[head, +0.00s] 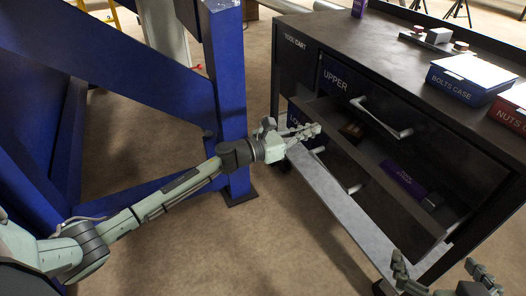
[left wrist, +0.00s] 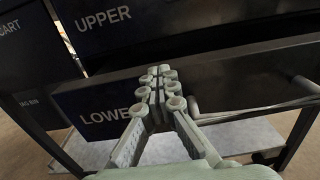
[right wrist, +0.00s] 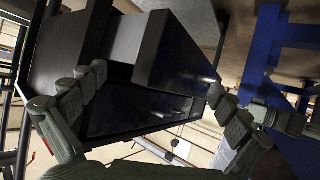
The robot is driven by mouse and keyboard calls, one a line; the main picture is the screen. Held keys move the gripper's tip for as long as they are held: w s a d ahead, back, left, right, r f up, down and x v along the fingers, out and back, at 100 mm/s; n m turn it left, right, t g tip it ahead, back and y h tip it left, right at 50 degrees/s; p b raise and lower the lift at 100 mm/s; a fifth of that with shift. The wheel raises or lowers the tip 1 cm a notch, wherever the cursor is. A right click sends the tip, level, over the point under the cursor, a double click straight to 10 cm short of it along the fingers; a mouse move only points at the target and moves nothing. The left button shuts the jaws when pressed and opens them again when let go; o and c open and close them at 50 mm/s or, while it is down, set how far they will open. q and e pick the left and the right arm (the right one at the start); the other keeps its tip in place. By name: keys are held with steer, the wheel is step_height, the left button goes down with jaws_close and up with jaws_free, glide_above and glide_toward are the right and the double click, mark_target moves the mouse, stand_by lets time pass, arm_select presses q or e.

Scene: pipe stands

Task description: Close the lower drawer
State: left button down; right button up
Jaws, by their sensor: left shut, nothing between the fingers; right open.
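The dark tool cart's lower drawer (head: 390,204) stands pulled out below the shut upper drawer (head: 370,92), and its inside shows. A purple box (head: 403,180) and a small brown item (head: 352,131) lie in it. Its light bar handle (left wrist: 250,112) is right of my left gripper in the left wrist view. My left gripper (head: 312,131) is shut and empty at the drawer front, over part of the LOWER label (left wrist: 104,108); I cannot tell whether it touches. My right gripper (head: 437,274) is open and empty, near the drawer's near end; it also shows in the right wrist view (right wrist: 158,90).
A blue steel frame (head: 226,90) stands close left of the cart, beside my left arm. A grey shelf (head: 325,186) juts out low under the drawer. A blue bolts case (head: 468,82) and a red nuts case (head: 510,108) sit on the cart top. Open floor lies in front.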

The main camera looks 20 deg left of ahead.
mark_target(329, 125)
arm_select(q)
steer(key=b+x, duration=0.1)
steer(key=x, duration=0.4)
steer(key=shift+w+d+f+b, duration=0.1)
steer(key=shift+w+d+b, duration=0.15)
steer(key=shift+w+b, duration=0.1)
steer(key=b+x, duration=0.1)
steer(key=x, duration=0.4)
steer(key=shift+s, duration=0.1)
arm_select(e)
steer(key=a+r+t+y, duration=0.2)
steer(key=a+r+t, duration=0.2)
steer(key=r, duration=0.4)
steer(key=a+r+t+y, duration=0.3)
steer(key=a+r+t, duration=0.1)
steer(key=r, duration=0.5)
steer(key=shift+s+t, duration=0.15)
steer(key=shift+t, duration=0.15)
arm_select(q)
steer(key=shift+a+b, duration=0.1)
steer(key=shift+b, duration=0.2)
